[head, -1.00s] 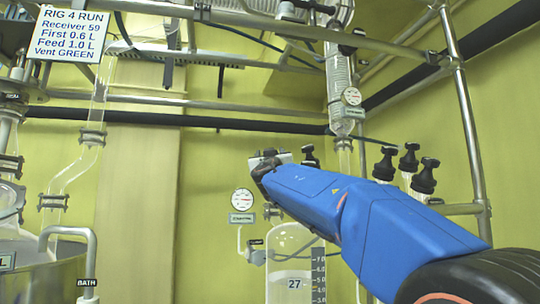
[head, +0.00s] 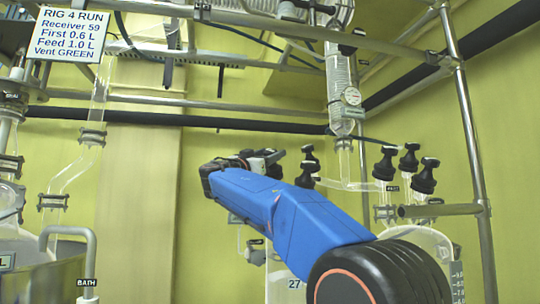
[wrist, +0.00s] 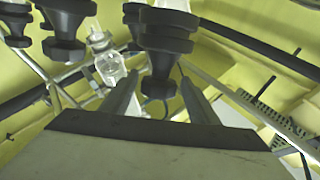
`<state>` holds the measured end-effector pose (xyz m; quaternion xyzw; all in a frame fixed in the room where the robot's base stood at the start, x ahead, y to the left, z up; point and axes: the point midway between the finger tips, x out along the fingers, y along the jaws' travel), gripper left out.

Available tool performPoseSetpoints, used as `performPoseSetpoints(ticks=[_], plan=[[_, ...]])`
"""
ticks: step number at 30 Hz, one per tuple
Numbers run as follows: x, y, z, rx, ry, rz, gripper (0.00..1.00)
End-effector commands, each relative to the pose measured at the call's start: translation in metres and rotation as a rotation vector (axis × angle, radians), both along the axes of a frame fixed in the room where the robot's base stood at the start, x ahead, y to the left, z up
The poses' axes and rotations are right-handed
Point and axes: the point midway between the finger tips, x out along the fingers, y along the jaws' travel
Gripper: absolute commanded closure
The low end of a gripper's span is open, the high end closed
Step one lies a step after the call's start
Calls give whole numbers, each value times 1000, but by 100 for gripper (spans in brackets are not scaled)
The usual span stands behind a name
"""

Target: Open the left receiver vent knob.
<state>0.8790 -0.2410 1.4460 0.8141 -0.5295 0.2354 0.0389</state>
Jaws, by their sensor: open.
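Black knobs (head: 308,165) stand above the left receiver, just right of my gripper (head: 274,158) in the head view. The left receiver, marked 27 (head: 293,283), is mostly hidden behind my blue arm. In the wrist view my gripper (wrist: 158,97) is open, with one finger on each side of a black knob (wrist: 165,42). The knob's lower end appears between the fingers; I cannot tell whether they touch it. Another black knob (wrist: 64,25) is at the upper left of that view. Which knob is the vent is not readable.
Several black knobs (head: 409,160) stand on the right-hand receiver (head: 428,240). A steel frame post (head: 468,130) and a rail (head: 440,210) are at the right. A glass column with a gauge (head: 351,97) hangs above. A sign (head: 72,33) reads "Vent GREEN".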

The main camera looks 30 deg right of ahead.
Motion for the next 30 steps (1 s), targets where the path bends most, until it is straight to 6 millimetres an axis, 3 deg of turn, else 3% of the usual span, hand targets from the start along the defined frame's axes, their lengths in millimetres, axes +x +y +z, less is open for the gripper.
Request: performPoseSetpoints(ticks=[6,11,17,30], plan=[[-1,0,1,3,-3,-6,45],[-1,0,0,2,-3,-5,81],[-1,-1,1,-5,4,11,81],[-3,-2,1,-118,118,278,81]])
